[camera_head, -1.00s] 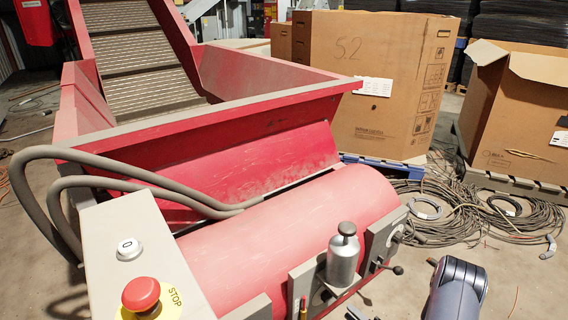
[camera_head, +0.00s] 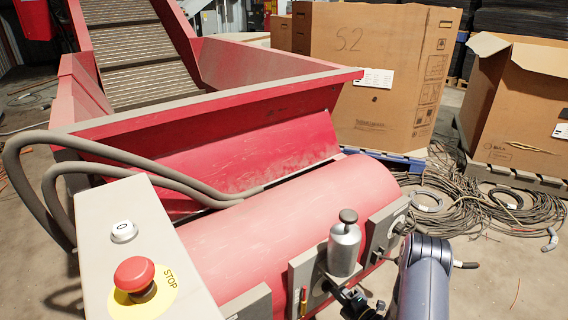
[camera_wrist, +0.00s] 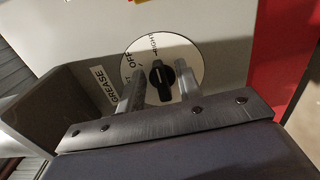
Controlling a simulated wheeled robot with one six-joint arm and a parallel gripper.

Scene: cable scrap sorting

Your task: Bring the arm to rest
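My arm reaches in at the lower right of the head view, and my gripper (camera_wrist: 155,85) shows in the wrist view. Its two grey fingers are apart with nothing held between them. A black rotary knob (camera_wrist: 160,80) on a round white dial (camera_wrist: 185,55) is seen through the gap, in front of the fingertips. The dial has lettering including "OFF", and a "GREASE" label (camera_wrist: 104,88) is to its left.
A red hopper (camera_head: 240,160) with a conveyor and a red roller cover (camera_head: 300,225) fills the middle. A control box with a red stop button (camera_head: 134,274) is at left. Cardboard boxes (camera_head: 385,75) and cable coils (camera_head: 450,205) lie behind at right.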

